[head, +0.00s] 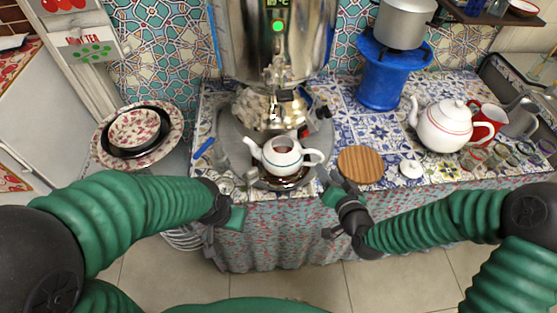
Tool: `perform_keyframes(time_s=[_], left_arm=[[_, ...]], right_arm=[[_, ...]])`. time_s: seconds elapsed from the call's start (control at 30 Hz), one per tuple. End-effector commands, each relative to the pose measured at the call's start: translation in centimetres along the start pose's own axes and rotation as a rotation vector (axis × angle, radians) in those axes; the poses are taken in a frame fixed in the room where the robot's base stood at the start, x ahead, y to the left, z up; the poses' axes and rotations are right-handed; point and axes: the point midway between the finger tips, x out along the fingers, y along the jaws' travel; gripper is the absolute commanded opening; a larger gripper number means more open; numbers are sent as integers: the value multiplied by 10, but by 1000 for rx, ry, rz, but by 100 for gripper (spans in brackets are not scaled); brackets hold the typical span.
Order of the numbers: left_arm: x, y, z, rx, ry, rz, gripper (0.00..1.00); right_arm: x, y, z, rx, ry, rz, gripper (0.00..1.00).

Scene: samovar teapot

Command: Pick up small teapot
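The small teapot (283,157) is white with a coloured band and has no lid on. Dark liquid shows inside it. It stands upright below the samovar's tap (281,78), its spout to the left and its handle to the right. My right gripper (328,206) is open and empty, in front of the table edge, to the right of and nearer than the teapot. My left gripper (230,212) appears open and empty, to the left of and nearer than the teapot. Neither gripper touches the teapot.
A round wooden board (360,165) and a small white lid (411,169) lie to the right. A larger white teapot (442,126), a red mug (487,124) and several glasses stand farther right. A blue stand (384,84) bears a pot (404,22). Stacked plates (174,118) are at left.

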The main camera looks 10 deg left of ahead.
Motion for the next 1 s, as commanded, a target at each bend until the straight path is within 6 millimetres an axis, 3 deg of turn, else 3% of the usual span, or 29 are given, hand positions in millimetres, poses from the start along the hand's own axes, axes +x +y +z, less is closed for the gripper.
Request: perform_keyframes(time_s=[0.3, 0.57, 0.83, 1.0], left_arm=[[4, 0, 1, 0, -1, 0, 36], [3, 0, 1, 0, -1, 0, 36], [4, 0, 1, 0, -1, 0, 36], [4, 0, 1, 0, -1, 0, 36]], right_arm=[[49, -10, -1, -1, -1, -2, 37], [53, -9, -3, -1, 0, -2, 37], [53, -9, -3, -2, 0, 0, 2], [53, -8, -2, -2, -1, 0, 0]])
